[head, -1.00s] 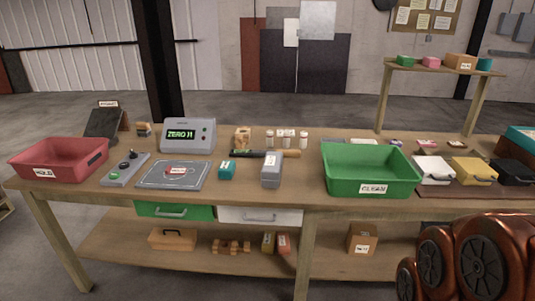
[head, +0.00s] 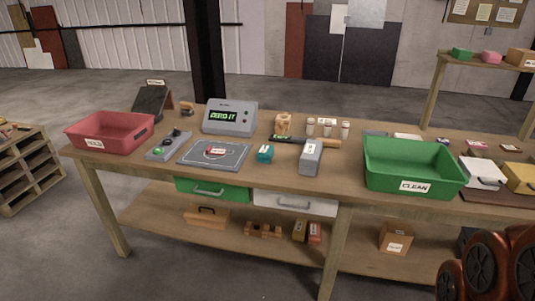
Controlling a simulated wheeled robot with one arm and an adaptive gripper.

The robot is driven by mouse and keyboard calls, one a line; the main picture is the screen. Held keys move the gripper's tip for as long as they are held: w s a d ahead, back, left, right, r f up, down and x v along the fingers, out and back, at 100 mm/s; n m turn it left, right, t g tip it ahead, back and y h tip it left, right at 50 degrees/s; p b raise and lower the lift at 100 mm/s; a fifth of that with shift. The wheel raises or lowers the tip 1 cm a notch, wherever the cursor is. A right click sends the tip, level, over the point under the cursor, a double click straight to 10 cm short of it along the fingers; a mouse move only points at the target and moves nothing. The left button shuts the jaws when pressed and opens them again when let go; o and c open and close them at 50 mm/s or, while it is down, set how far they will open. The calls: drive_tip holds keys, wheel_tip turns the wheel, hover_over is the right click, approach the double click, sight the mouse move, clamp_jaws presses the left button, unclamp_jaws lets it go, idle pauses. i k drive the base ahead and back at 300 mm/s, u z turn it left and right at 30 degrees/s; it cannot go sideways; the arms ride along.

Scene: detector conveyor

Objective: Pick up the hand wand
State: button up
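A long dark bar with a tan end (head: 328,143) lies on the workbench behind a grey box-shaped item (head: 311,157); it looks like the hand wand. The grey item hides part of it. A teal block (head: 265,154) is to its left and a green CLEAN tray (head: 415,187) to its right. My gripper is not in view. Only reddish-brown rounded links of my arm show at the lower right, apart from the bench.
The bench (head: 120,160) also bears a red HOLD tray (head: 108,146), a flat plate (head: 238,163), a grey display unit (head: 231,131) and small white-capped bottles (head: 327,121) behind the bar. Slatted shelving (head: 25,185) stands at the left. Floor in front is open.

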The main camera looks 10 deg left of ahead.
sight(328, 143)
drive_tip(key=u, duration=0.5)
drive_tip(key=i, duration=0.5)
drive_tip(key=u, duration=0.85)
drive_tip(key=i, duration=1.8)
drive_tip(key=z, duration=0.7)
